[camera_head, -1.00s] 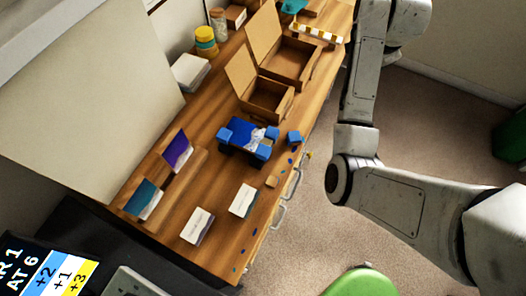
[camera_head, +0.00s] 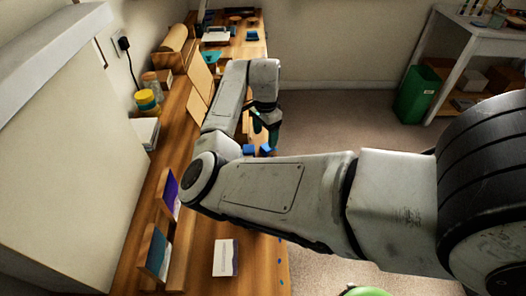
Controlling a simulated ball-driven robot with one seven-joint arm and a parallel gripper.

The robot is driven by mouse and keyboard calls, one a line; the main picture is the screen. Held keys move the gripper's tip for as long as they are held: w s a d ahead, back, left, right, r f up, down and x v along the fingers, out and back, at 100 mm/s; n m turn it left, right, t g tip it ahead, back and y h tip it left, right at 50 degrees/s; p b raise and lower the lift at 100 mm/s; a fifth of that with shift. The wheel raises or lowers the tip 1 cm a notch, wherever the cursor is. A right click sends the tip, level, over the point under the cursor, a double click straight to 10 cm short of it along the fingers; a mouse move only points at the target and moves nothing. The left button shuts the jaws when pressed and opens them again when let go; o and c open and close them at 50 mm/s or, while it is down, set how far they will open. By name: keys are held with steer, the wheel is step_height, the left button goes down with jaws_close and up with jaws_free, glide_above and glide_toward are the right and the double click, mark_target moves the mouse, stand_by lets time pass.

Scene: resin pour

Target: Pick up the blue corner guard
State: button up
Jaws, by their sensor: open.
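Two small blue pieces show just past my forearm, near the bench's right edge. The right one (camera_head: 266,149) looks like the loose blue corner guard, and the left one (camera_head: 249,150) looks like a guard on the blue-cornered block. Both are partly covered by my arm, so I cannot be sure which is which. My gripper (camera_head: 265,132) points down just above and behind these blue pieces in the picture. It is open, with dark fingers and nothing seen between them. I cannot tell whether it touches the guard. Most of the block is hidden behind my arm.
The wooden bench (camera_head: 202,262) runs along the left wall. An upright cardboard flap (camera_head: 199,90), yellow-lidded jar (camera_head: 147,101), purple card (camera_head: 171,194), teal card (camera_head: 158,252) and white card (camera_head: 226,258) stand or lie on it.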

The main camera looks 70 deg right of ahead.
mark_target(266, 147)
steer(key=shift+s+d+f+p, duration=0.1)
steer(key=shift+f+p, duration=0.15)
steer(key=shift+f, duration=1.35)
steer(key=shift+s+d+f+p, duration=0.1)
steer(key=shift+f+p, duration=0.1)
steer(key=shift+f, duration=1.4)
steer(key=c, duration=1)
